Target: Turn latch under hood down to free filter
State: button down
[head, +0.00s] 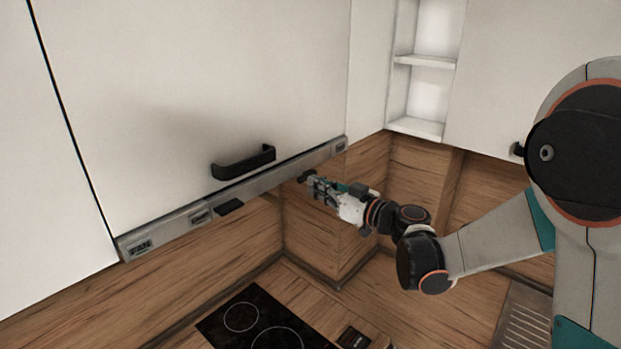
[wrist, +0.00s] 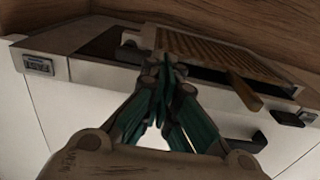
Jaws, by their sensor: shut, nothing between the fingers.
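The hood's thin grey front strip (head: 277,178) runs under a white cabinet door in the head view; the wrist view looks up at the hood's underside. A slatted brownish filter panel (wrist: 205,48) shows there, with a brown tab (wrist: 245,92) hanging at its right end. A small pale piece (wrist: 131,40) sits left of the filter; I cannot tell which of these is the latch. My gripper (wrist: 165,68) is shut and empty, fingertips just below the filter's left end and hiding part of it; contact is unclear. It also shows in the head view (head: 309,181).
A black door handle (head: 243,162) sits above the strip, and a dark tab (head: 230,207) juts from its lower edge. A black hob (head: 262,322) lies below. Wooden splashback (head: 335,235) and white open shelves (head: 425,62) are behind and beside my arm.

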jog(key=shift+x, duration=1.15)
dwell(0.7)
jog(key=shift+w+f+b, duration=0.1)
jog(key=shift+f+b, duration=0.6)
jog(key=shift+b, duration=0.55)
jog(key=shift+w+d+f+b, duration=0.25)
jog(key=shift+f+b, duration=0.35)
jog(key=shift+b, duration=0.25)
dwell(0.6)
jog(key=shift+w+d+f+b, duration=0.3)
jog(key=shift+w+f+b, duration=0.2)
jog(key=shift+b, duration=0.3)
dwell(0.7)
jog(key=shift+w+d+f+b, duration=0.35)
jog(key=shift+w+d+b, duration=0.15)
jog(key=shift+b, duration=0.1)
dwell(0.9)
